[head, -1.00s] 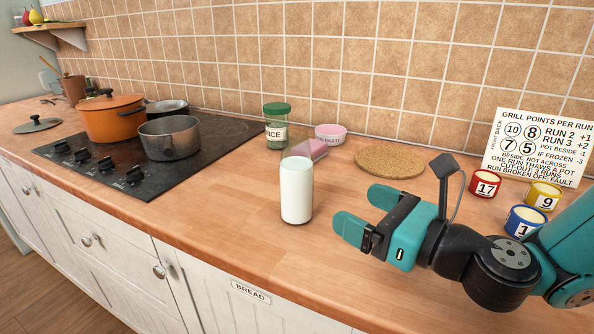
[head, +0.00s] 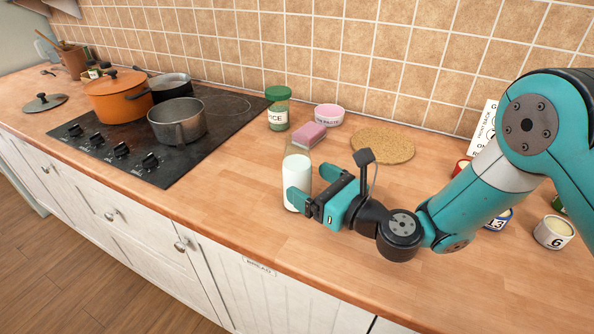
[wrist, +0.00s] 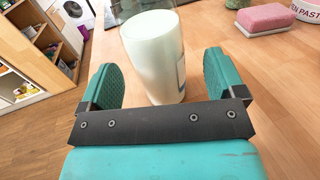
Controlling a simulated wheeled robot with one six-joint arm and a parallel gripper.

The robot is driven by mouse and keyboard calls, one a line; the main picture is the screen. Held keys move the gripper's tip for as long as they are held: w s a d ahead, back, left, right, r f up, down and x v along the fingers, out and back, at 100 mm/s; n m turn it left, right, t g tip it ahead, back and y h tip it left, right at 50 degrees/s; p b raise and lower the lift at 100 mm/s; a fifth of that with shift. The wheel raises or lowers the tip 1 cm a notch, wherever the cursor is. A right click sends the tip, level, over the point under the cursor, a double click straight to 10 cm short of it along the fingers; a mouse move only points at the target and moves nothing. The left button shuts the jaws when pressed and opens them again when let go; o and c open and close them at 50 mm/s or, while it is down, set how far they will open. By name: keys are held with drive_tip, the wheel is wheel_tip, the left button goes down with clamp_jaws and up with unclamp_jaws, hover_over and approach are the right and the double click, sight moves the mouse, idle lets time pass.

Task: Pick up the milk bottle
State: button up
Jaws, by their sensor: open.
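The milk bottle (head: 294,165) is a glass cylinder of white milk, upright on the wooden counter. In the head view my gripper (head: 303,201) is at its near side, with one finger in front of its lower part. In the wrist view the milk bottle (wrist: 154,55) stands between the two teal fingers of my gripper (wrist: 161,82). The fingers are open, and gaps show on both sides of the bottle. Its top is cut off in the wrist view, and its lower front is partly hidden in the head view.
A pink sponge (head: 309,134), a rice jar (head: 278,108) and a pink bowl (head: 328,116) stand behind the bottle. A cork mat (head: 383,145) lies to the right. A grey pot (head: 177,122) and an orange pot (head: 118,97) stand on the hob at left.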

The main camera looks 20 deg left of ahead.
sight(308, 180)
drive_tip(key=x, duration=0.1)
drive_tip(key=p+x, duration=0.1)
drive_tip(key=x, duration=0.1)
drive_tip(key=shift+s+a+r, duration=0.1)
drive_tip(key=shift+a+r, duration=0.15)
drive_tip(key=shift+a, duration=0.2)
drive_tip(key=shift+a+f, duration=0.1)
drive_tip(key=shift+a, duration=0.05)
drive_tip(key=c, duration=1.3)
drive_tip(key=shift+r, duration=0.2)
